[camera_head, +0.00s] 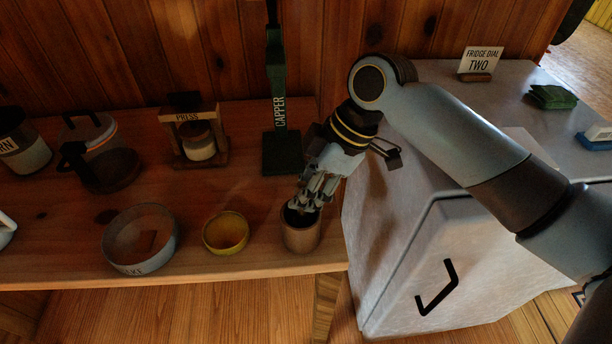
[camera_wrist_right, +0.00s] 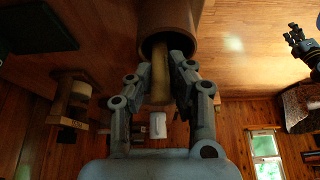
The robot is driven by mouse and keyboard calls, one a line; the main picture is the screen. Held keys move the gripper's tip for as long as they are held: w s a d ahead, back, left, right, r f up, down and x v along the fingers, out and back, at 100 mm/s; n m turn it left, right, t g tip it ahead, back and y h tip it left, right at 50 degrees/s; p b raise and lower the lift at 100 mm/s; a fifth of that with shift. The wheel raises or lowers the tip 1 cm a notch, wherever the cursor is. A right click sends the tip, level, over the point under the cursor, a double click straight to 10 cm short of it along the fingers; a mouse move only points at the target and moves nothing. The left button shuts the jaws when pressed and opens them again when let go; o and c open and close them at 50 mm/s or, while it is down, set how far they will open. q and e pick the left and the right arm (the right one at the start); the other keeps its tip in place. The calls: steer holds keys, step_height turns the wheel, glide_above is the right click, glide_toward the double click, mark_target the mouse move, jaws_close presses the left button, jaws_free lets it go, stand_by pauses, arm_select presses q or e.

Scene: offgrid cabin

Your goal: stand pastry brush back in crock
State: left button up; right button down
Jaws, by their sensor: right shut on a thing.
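The crock, a brown cup (camera_head: 300,239), stands near the front right edge of the wooden counter. My right gripper (camera_head: 311,203) points down at its mouth, fingertips at or just inside the rim. In the right wrist view the gripper (camera_wrist_right: 167,65) is shut on a pale tan handle (camera_wrist_right: 159,82), seemingly the pastry brush, which runs into the dark mouth of the crock (camera_wrist_right: 166,18). The brush's far end is hidden inside. A dark jointed shape (camera_wrist_right: 300,40) at the right wrist view's edge looks like my left gripper; its jaws are too small to read.
A yellow bowl (camera_head: 226,247) and a larger grey bowl (camera_head: 111,255) stand left of the crock. A pale fridge (camera_head: 400,300) stands close on the right.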

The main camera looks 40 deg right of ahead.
steer(key=shift+f, duration=0.25)
stand_by(0.5)
steer(key=c, duration=1.1)
jaws_free()
steer(key=shift+c, duration=0.2)
steer(key=shift+r, duration=0.1)
steer(key=v, duration=1.2)
